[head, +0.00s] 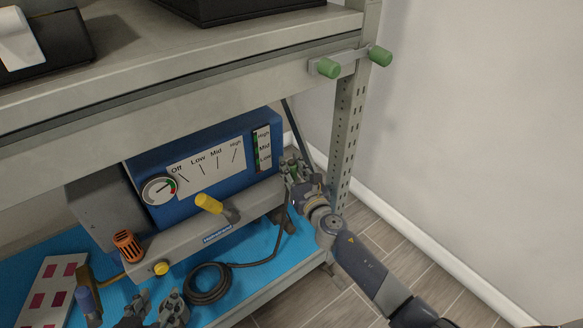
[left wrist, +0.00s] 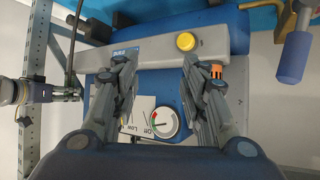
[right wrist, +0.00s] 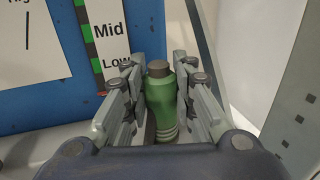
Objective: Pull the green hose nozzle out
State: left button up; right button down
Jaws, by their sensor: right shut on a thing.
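The green hose nozzle (right wrist: 161,100) stands between the fingers of my right gripper (right wrist: 160,95) in the right wrist view, its dark grey tip showing. The gripper is shut on it. In the head view my right gripper (head: 293,168) is at the right end of the blue machine (head: 205,160), beside the rack post, and covers most of the nozzle. My left gripper (head: 152,312) is at the bottom of the head view. In the left wrist view it (left wrist: 158,82) is open and empty, with the machine's front behind its fingers.
The machine has a dial (head: 158,190), a yellow handle (head: 209,203), an orange knob (head: 127,245) and a yellow button (head: 161,268). A coiled black hose (head: 208,283) lies on the blue shelf mat. The rack post (head: 347,130) and upper shelf edge (head: 180,85) are close to my right arm.

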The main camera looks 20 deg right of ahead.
aim_at(291, 164)
notch_tip(291, 164, up, 2)
jog(key=shift+r+p, duration=0.1)
jog(key=shift+p, duration=0.65)
jog(key=shift+r+p, duration=0.6)
jog(key=shift+r, duration=0.05)
pick_arm(q)
jog(key=s+a+f+g+y+p, duration=0.1)
jog(key=s+a+f+g, duration=0.1)
jog(key=s, duration=0.4)
jog(key=s+a+f+g+y, duration=0.1)
jog(key=s+a+f+g, duration=0.1)
jog(key=s+g, duration=0.3)
jog(key=shift+s+a+f+p, duration=0.15)
jog(key=shift+s+f+p, duration=0.2)
jog(key=shift+s, duration=0.7)
pick_arm(e)
jog(key=s+d+r, duration=0.1)
jog(key=s, duration=1.5)
jog(key=shift+d+r, duration=0.2)
pick_arm(q)
jog(key=shift+r, duration=0.15)
pick_arm(e)
jog(key=shift+r, duration=0.1)
